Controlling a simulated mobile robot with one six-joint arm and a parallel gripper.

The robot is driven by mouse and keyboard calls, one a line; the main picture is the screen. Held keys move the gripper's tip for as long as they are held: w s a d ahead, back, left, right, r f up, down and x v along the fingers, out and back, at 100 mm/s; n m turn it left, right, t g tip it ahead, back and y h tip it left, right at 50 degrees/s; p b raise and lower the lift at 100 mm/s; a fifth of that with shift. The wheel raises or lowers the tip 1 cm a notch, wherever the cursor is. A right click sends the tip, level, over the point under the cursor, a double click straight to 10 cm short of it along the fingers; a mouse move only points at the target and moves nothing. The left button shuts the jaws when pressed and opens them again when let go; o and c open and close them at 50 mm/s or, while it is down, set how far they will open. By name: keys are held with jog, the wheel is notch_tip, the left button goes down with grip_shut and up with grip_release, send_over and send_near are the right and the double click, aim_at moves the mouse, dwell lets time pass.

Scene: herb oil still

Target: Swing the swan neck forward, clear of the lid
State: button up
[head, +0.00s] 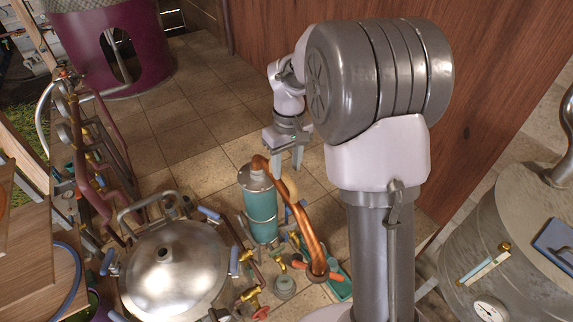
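The copper swan neck (299,211) is to the right of the still lid in the head view. Its upper end is at the top of a teal cylinder (262,218), and its lower end is by an orange-red handle (321,272). The domed silver lid (172,270) sits at the lower left, with a central hole or fitting and blue clamp handles at its edge. In the picture no part of the swan neck overlaps the lid.
A pipe rack with valves (92,160) stands at the left beside a wooden bench (30,245). A purple vessel (105,45) stands at the back. A large metal tank (510,240) with a gauge is at the right. Tiled floor (190,120) is clear behind the still.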

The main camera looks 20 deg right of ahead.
notch_tip(320, 180, up, 18)
jog(key=shift+d+f+p, duration=0.25)
jog(key=shift+d+p, duration=0.1)
jog(key=shift+p, duration=0.05)
jog(key=s+a+f+m+t+b, duration=0.2)
jog(key=s+f+b, duration=0.6)
jog(key=f+b, duration=0.6)
jog(key=s+a+f+m+t+y+b, duration=0.1)
jog(key=s+a+f+b, duration=0.4)
jog(key=f+b, duration=0.9)
jog(key=s+a+f+m+t+b, duration=0.2)
jog(key=s+a+f+m+b, duration=0.1)
jog(key=s+f+b, duration=0.7)
notch_tip(320, 180, down, 8)
jog(key=a+b, duration=0.1)
jog(key=b, duration=0.3)
jog(key=shift+s+r+m+t+y, duration=0.15)
jog(key=shift+s+m+t+y, duration=0.15)
jog(key=shift+t, duration=0.1)
